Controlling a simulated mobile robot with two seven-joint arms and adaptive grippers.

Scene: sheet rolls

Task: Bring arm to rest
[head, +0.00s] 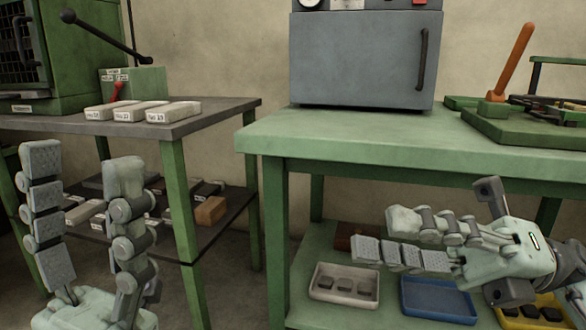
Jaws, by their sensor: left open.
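My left gripper (82,160) stands at the lower left with its two segmented fingers pointing up. The fingers are wide apart, with nothing between them. It is in front of the grey-topped table at the left. My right gripper (378,233) is at the lower right, its fingers pointing left. It shows in front of the green bench's lower shelf. A gap shows between its fingers, and they hold nothing visible. Most of both arms is out of view.
A green bench (400,140) carries a grey oven-like cabinet (360,60) and a green press with an orange handle (513,60). A white tray (318,292) and a blue tray (440,308) are on its lower shelf. Labelled blocks (140,111) lie on the left table (215,112).

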